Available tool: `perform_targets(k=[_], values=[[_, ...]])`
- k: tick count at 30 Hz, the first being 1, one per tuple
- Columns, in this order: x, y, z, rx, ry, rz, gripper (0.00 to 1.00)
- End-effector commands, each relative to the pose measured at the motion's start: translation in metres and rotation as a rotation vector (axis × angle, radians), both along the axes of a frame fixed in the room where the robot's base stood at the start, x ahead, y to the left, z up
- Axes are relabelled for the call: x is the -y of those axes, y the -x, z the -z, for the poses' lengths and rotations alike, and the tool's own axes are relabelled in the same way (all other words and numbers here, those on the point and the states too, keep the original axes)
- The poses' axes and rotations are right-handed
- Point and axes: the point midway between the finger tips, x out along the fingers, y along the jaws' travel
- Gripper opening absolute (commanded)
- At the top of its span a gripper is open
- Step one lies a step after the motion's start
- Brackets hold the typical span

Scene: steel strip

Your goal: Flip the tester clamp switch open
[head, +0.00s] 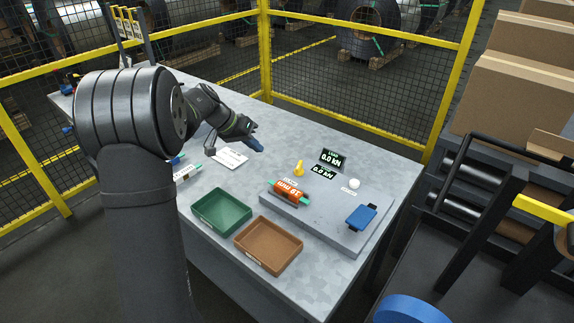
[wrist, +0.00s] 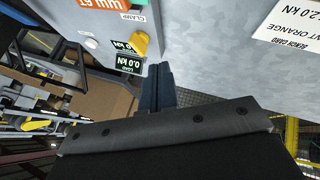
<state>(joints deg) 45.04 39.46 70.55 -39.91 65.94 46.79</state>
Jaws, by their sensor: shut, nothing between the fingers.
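The yellow clamp switch (head: 299,169) stands on the grey tester plate (head: 335,231), at its back left corner. In the wrist view the switch (wrist: 141,44) shows beside a CLAMP label (wrist: 133,17). My gripper (head: 258,147) has its dark blue fingers shut with nothing between them. It is left of the switch and above the table in the head view, apart from it. In the wrist view the fingertips (wrist: 157,68) appear just right of and below the switch.
Two displays (head: 327,164) reading 0.0 kN and a white button (head: 354,184) are right of the switch. A blue block (head: 361,217) sits at the plate's right. Green (head: 222,212) and brown (head: 268,245) trays stand in front. A white card (head: 230,157) lies behind them.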

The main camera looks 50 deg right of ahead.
Motion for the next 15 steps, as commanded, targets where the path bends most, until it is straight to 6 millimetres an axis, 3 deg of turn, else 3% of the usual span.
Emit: perform_targets(k=[8, 15], values=[[0.006, 0.004, 0.01, 0.0, -0.003, 0.001, 0.0], [0.03, 0.019, 0.048, -0.002, -0.004, 0.002, 0.0]])
